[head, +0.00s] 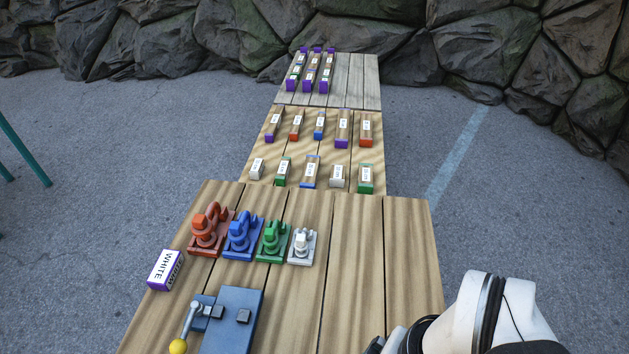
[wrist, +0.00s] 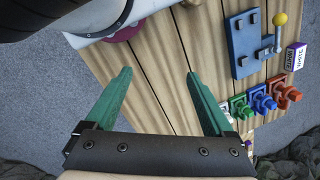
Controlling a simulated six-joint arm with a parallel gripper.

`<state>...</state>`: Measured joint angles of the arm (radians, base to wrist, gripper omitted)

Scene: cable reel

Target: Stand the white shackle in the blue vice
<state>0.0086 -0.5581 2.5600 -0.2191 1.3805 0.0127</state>
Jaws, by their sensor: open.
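The white shackle (head: 302,244) stands at the right end of a row of shackles on the near wooden table. In the wrist view it is mostly hidden behind my right-hand finger. The blue vice (head: 247,295) lies nearer, at the table's front left, with a grey lever ending in a yellow knob. Nothing shows between its two small jaw blocks. The vice also shows in the wrist view (wrist: 246,62) at upper right. My gripper (wrist: 158,74) is open and empty, its two teal fingers wide apart above bare planks, to one side of the shackles and the vice.
Red (head: 208,229), blue (head: 242,236) and green (head: 273,240) shackles stand close together left of the white one. A box labelled WHITE (head: 165,270) sits at the left edge. The table's right half is clear. Farther tables hold several labelled blocks.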

